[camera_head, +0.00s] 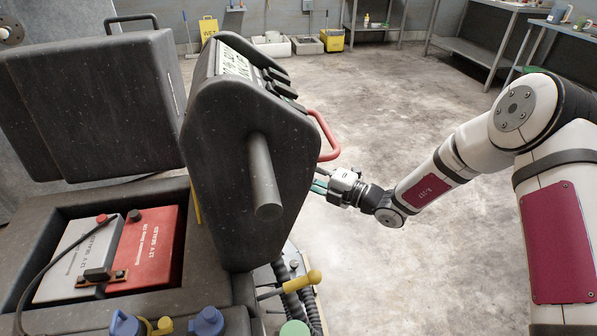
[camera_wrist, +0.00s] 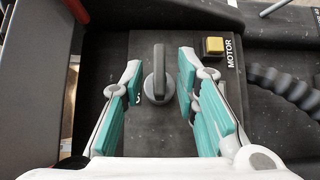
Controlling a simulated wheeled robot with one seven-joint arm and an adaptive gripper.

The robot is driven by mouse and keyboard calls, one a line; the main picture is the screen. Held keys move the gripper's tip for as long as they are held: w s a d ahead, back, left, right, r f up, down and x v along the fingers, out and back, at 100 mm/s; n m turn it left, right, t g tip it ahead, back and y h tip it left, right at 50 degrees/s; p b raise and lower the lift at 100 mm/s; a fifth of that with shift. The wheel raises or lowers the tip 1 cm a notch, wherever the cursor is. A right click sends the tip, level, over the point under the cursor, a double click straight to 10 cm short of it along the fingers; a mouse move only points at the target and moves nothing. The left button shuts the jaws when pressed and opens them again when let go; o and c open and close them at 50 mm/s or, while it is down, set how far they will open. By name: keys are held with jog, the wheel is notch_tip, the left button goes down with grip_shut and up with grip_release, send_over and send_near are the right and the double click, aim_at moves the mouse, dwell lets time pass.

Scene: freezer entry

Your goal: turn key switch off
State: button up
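The key switch (camera_wrist: 158,78) is a dark grey knob with its grip bar pointing up and down in the wrist view. It sits on a black panel with partly hidden lettering. My gripper (camera_wrist: 160,75) is open, with one teal-padded finger on each side of the knob. Gaps show between the fingers and the knob. In the head view my gripper (camera_head: 332,184) reaches behind the right side of the machine's dark control housing (camera_head: 225,160), and the key switch is hidden there.
A yellow square button (camera_wrist: 214,45) marked MOTOR is right of the switch, with a black corrugated hose (camera_wrist: 280,82) farther right. A red handle (camera_head: 326,136) juts from the housing above my gripper. Batteries (camera_head: 140,255) lie in an open bay at left.

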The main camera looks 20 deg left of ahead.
jog(key=shift+w+a, duration=0.15)
jog(key=shift+a, duration=0.65)
jog(key=shift+c, duration=0.3)
grip_shut()
